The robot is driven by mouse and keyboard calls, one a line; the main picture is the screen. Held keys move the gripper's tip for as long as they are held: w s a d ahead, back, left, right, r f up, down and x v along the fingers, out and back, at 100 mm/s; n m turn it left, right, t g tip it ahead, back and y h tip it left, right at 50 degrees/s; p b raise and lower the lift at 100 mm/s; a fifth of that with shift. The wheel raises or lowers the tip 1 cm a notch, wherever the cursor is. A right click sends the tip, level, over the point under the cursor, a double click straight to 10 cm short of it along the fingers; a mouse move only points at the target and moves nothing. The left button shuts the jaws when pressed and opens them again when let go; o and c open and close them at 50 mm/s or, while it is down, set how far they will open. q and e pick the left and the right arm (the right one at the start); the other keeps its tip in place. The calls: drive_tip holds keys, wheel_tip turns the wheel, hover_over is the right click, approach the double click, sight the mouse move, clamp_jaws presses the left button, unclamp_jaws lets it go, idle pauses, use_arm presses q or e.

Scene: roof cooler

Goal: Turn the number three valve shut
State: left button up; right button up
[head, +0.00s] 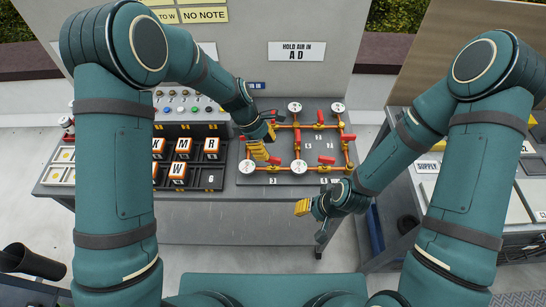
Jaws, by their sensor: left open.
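The valve board (262,192) lies on the bench, with yellow pipes, round white gauges and several red handles. A small label that looks like 3 (272,181) is at its lower left edge. Just above that label a red handle (275,160) sits on the lower left pipe, between two gauges. My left gripper (264,143) is open, its yellow fingertips over the left side of the board, close to this handle. I cannot tell whether they touch it. My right gripper (307,210) hangs in front of the bench's front edge, apart from the board; its jaw state is unclear.
Left of the board is a black rack (202,184) with lettered blocks, below a panel of coloured buttons (185,105). Another bench (432,240) stands at the right, and a dark bin (32,262) at the lower left.

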sight(273, 158)
use_arm(q)
drive_tip(key=x, duration=0.5)
drive_tip(key=shift+d+f, duration=0.15)
drive_tip(key=shift+f, duration=0.2)
drive_tip(key=shift+o, duration=0.2)
clamp_jaws()
